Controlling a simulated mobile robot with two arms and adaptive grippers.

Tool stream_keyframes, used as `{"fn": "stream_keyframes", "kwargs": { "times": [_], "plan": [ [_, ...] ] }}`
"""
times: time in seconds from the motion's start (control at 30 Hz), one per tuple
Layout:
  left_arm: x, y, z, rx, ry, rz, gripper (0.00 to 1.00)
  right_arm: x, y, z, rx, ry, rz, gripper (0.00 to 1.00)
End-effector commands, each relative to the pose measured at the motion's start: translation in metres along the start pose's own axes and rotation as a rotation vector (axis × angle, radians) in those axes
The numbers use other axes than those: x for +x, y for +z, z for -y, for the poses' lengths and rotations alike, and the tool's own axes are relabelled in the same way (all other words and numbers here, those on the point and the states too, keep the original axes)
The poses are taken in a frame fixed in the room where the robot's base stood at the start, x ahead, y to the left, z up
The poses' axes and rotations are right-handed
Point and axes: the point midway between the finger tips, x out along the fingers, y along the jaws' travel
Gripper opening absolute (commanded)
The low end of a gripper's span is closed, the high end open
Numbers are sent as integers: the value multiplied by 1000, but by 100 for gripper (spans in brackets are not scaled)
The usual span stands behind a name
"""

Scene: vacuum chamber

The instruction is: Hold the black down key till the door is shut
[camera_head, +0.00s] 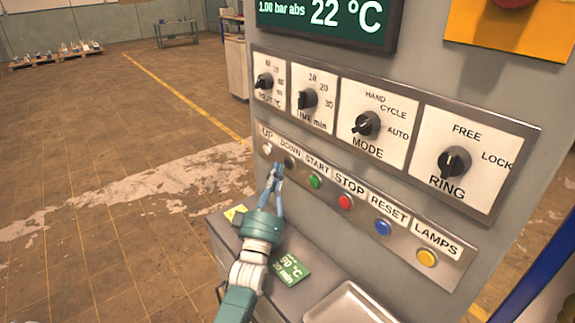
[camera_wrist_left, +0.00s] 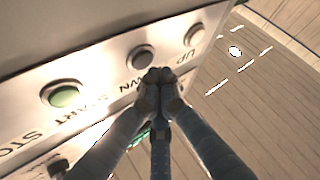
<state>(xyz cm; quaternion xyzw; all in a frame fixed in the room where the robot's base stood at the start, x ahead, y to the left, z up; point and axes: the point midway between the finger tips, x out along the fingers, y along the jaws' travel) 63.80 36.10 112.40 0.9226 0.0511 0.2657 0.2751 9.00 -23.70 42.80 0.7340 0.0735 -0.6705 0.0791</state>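The black down key (camera_head: 290,163) sits in the button row of the grey panel, between the white up key (camera_head: 267,149) and the green start key (camera_head: 314,181). In the left wrist view the down key (camera_wrist_left: 141,57) shows whole, dark and round. My left gripper (camera_head: 277,168) is shut, its blue fingertips together and empty, just left of the down key in the head view. In the wrist view its tips (camera_wrist_left: 160,76) lie beside the key, over its label. I cannot tell whether they touch the panel. The door and my right gripper are out of view.
A red stop key (camera_head: 345,202), a blue reset key (camera_head: 382,227) and a yellow lamps key (camera_head: 427,257) continue the row. Rotary knobs, including the mode knob (camera_head: 366,124), sit above. A metal tray (camera_head: 350,305) lies below. Open floor is on the left.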

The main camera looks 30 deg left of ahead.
Motion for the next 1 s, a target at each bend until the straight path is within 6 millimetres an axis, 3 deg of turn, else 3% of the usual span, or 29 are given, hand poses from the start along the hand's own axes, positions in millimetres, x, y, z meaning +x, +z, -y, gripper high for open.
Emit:
{"fn": "stream_keyframes", "kwargs": {
  "times": [1.0],
  "plan": [
    [8, 8, -3, -1, 0, 0, 0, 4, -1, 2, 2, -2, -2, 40]
  ]
}}
